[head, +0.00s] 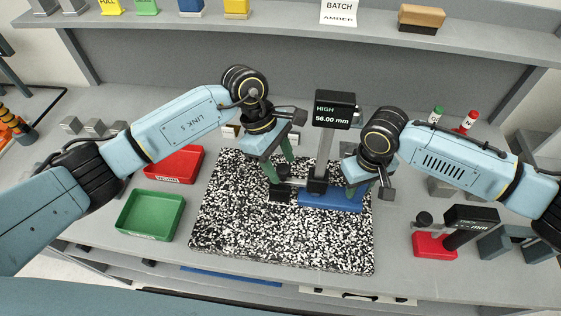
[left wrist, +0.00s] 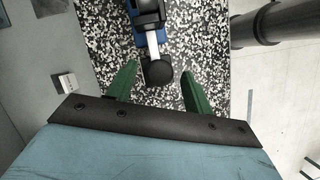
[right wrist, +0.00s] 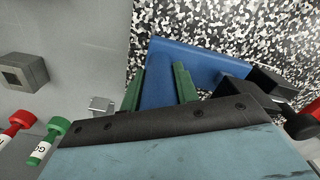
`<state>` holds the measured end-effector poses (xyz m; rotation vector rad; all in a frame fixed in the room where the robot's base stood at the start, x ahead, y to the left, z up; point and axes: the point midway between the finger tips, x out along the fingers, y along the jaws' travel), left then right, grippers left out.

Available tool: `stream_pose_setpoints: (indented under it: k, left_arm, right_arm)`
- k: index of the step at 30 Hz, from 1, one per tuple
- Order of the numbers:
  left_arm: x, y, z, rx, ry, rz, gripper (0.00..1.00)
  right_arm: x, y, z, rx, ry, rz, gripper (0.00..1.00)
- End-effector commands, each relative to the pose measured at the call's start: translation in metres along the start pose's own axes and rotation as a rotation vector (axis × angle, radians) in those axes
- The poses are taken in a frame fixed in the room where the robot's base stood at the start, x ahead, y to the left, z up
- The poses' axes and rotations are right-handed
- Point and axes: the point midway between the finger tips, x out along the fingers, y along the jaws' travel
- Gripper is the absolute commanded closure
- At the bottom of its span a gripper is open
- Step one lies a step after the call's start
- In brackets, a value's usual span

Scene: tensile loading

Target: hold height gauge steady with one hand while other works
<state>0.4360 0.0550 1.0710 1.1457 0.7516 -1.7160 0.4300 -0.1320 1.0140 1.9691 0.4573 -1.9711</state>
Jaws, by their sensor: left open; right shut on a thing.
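The height gauge (head: 324,150) stands upright on the speckled plate (head: 270,245), and its display reads HIGH 56.00 mm. Its blue base (head: 330,199) also shows in the right wrist view (right wrist: 215,62). My right gripper (head: 362,192) is shut on the blue base at its right end; in the right wrist view the base lies between the green fingers. My left gripper (head: 279,165) is open above the gauge's side arm. In the left wrist view a round black piece (left wrist: 159,74) at the end of that arm lies between the spread fingers, apart from both. A dark block (head: 279,194) is partly hidden below it.
A red tray (head: 174,165) and a green tray (head: 152,215) lie left of the plate. A second gauge with a red base (head: 435,245) stands at the right. Red and green markers (head: 467,121) stand behind my right arm. A shelf (head: 280,35) runs along the back.

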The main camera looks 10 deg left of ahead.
Motion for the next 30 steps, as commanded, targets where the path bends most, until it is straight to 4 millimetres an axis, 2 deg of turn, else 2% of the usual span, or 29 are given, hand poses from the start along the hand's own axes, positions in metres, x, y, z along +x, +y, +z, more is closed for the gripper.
stream_pose_setpoints:
  k: [11, 19, 22, 26, 30]
  left_arm:
    - [0.005, 0.000, 0.000, 0.001, 0.000, 0.001, 0.50]
    - [0.005, 0.000, 0.000, 0.001, 0.000, 0.001, 0.85]
    - [0.004, 0.000, 0.001, 0.001, 0.000, 0.001, 0.88]
    - [-0.014, 0.002, 0.007, 0.004, 0.000, 0.006, 0.88]
    - [-0.047, 0.002, 0.021, 0.006, 0.000, 0.009, 0.88]
  right_arm:
    - [-0.001, 0.000, -0.001, 0.001, 0.002, 0.000, 1.00]
    - [-0.001, 0.000, -0.001, 0.001, 0.002, 0.000, 1.00]
    - [-0.001, 0.000, -0.001, 0.001, 0.002, 0.000, 1.00]
    - [-0.001, 0.000, -0.001, 0.001, 0.002, 0.001, 1.00]
    - [-0.001, 0.001, 0.000, 0.002, 0.001, 0.001, 1.00]
